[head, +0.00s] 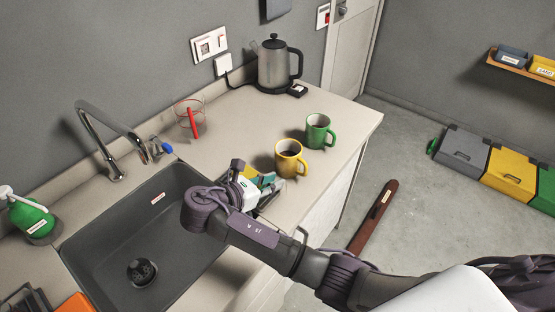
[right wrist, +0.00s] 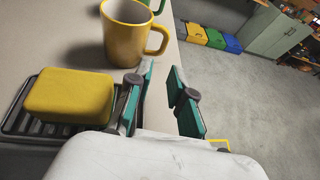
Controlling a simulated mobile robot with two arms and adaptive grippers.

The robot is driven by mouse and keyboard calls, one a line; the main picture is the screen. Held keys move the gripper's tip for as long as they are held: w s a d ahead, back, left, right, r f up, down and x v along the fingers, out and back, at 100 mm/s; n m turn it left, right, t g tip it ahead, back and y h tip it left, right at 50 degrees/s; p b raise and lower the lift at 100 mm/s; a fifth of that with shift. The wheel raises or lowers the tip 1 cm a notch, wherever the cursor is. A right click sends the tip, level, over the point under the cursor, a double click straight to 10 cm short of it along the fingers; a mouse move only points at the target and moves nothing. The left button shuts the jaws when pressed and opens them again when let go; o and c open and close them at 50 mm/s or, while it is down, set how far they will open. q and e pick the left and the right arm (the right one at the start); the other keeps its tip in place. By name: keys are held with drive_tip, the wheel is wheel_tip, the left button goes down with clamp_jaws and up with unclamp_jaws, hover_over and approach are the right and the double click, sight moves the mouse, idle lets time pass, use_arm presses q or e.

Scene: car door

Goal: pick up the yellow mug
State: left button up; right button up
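The yellow mug (head: 290,158) stands upright on the counter, its handle toward the right. It also shows at the top of the right wrist view (right wrist: 130,38), with the handle on the right. My right gripper (head: 274,181) is just in front of the mug, apart from it. In the right wrist view my right gripper (right wrist: 162,85) shows its two teal-padded fingers spread with nothing between them. The mug is beyond the left finger. My left gripper is in neither view.
A green mug (head: 319,131) stands behind the yellow one. A yellow sponge (right wrist: 70,96) lies on a dark rack (right wrist: 22,122) left of the gripper. The counter's right edge is close.

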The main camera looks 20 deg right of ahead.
sight(304, 170)
drive_tip(key=x, duration=0.7)
drive_tip(key=shift+s+d+r, duration=0.15)
drive_tip(key=shift+s+d, duration=0.15)
drive_tip(key=shift+s, duration=0.05)
drive_tip(key=shift+w+d, duration=0.2)
drive_tip(key=shift+w+d+f, duration=0.1)
drive_tip(key=shift+f, duration=0.15)
drive_tip(key=shift+w+d+p, duration=0.1)
drive_tip(key=shift+d+p, duration=0.15)
drive_tip(key=shift+p, duration=0.15)
drive_tip(key=p+x, duration=0.1)
drive_tip(key=x, duration=0.2)
drive_tip(key=shift+w+d, duration=0.1)
drive_tip(key=shift+d, duration=0.35)
drive_tip(key=shift+w+d+f, duration=0.2)
drive_tip(key=shift+d+f, duration=0.05)
drive_tip(key=shift+d, duration=0.1)
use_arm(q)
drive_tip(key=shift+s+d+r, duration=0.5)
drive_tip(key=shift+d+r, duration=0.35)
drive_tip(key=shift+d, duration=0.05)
use_arm(e)
drive_tip(key=shift+a, duration=0.1)
